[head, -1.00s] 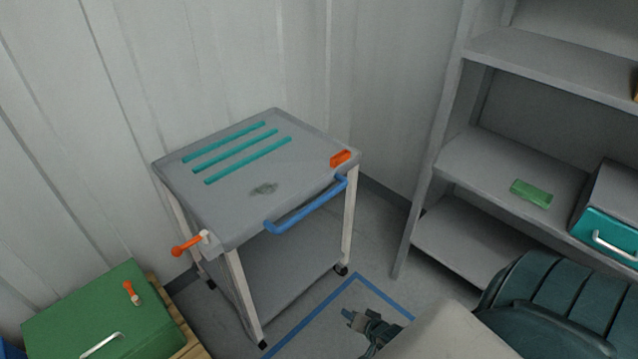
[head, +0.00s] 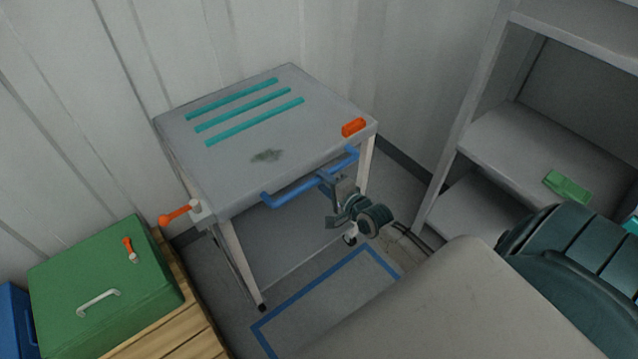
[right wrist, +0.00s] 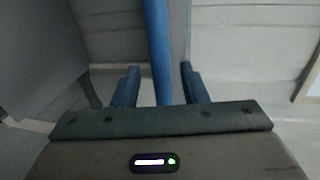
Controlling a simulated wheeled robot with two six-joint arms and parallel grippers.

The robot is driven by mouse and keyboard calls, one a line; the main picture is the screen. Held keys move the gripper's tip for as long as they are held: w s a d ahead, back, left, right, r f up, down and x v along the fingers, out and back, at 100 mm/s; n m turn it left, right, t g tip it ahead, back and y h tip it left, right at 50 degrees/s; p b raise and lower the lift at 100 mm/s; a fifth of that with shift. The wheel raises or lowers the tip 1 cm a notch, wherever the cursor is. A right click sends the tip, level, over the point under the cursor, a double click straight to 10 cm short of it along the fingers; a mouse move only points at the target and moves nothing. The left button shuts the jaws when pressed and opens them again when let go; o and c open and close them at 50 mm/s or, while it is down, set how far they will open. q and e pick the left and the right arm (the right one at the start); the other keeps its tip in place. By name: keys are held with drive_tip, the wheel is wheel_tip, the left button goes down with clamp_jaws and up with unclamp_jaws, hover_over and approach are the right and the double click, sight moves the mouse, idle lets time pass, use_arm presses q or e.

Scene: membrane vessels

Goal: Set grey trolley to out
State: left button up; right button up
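The grey trolley (head: 230,165) stands against the wall, with three teal strips on its top and a blue bar handle (head: 290,192) on its front edge. An orange lever (head: 176,215) sits at its left corner and an orange block (head: 353,127) at its right corner. My right gripper (head: 328,181) is at the right part of the handle. In the right wrist view the blue bar (right wrist: 158,45) runs between the two open fingers (right wrist: 160,88), with gaps on both sides. My left gripper is not in view.
A blue outline (head: 310,290) marks the floor in front of the trolley. A green box (head: 100,285) stands on a wooden pallet (head: 178,320) at the left. A grey shelf (head: 520,150) holding a green item (head: 567,186) stands at the right.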

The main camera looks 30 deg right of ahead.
drive_tip(key=shift+x, duration=1.4)
drive_tip(key=shift+c, duration=0.4)
drive_tip(key=shift+a, duration=0.1)
clamp_jaws()
drive_tip(key=shift+f, duration=0.1)
